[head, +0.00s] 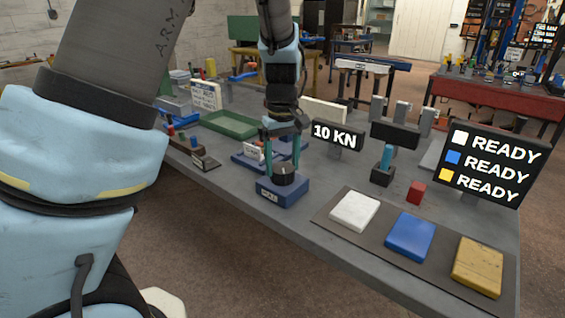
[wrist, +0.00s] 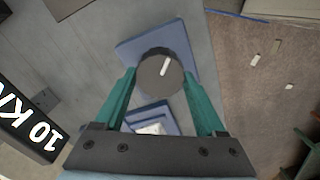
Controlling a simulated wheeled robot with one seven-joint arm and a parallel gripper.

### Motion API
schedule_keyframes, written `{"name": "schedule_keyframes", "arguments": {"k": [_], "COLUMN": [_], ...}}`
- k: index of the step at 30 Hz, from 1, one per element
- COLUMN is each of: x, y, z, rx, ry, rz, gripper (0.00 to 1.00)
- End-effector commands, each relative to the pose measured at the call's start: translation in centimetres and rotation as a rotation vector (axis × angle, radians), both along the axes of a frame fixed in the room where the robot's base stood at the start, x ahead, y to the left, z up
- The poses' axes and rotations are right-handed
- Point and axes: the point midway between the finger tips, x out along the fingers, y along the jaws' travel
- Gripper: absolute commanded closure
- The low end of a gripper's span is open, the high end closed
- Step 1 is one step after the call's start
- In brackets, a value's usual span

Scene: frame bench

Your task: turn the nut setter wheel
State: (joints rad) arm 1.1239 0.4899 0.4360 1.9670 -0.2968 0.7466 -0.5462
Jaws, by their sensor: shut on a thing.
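The nut setter wheel (head: 284,177) is a dark round knob on top of a small blue box (head: 283,193) near the bench's front edge. The box has a label on its front, too small to read surely. In the wrist view the wheel (wrist: 153,80) shows a white line that points up and slightly right. My gripper (head: 283,170) comes down from above, with its two teal fingers on opposite sides of the wheel. In the wrist view my gripper (wrist: 160,78) is shut on the wheel, one fingertip at its left and one at its right.
A "10 KN" display (head: 338,135) stands behind and right of the wheel. White (head: 355,211), blue (head: 410,236) and yellow (head: 478,266) pads lie at the right, before a READY board (head: 490,163). A green tray (head: 229,124) lies behind at the left.

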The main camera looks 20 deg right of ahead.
Motion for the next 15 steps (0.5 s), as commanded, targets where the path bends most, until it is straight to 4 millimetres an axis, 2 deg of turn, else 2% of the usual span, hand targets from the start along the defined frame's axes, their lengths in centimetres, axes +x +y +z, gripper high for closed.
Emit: {"name": "schedule_keyframes", "arguments": {"k": [4,10,15], "x": [0.01,0.06,0.0], "y": [-0.01,0.05,0.0], "z": [0.01,-0.03,0.03], "rx": [-0.002,-0.001,0.0], "ry": [0.001,0.001,0.0], "rz": [-0.056,-0.289,-0.384], "gripper": [0.83,0.83,0.83]}}
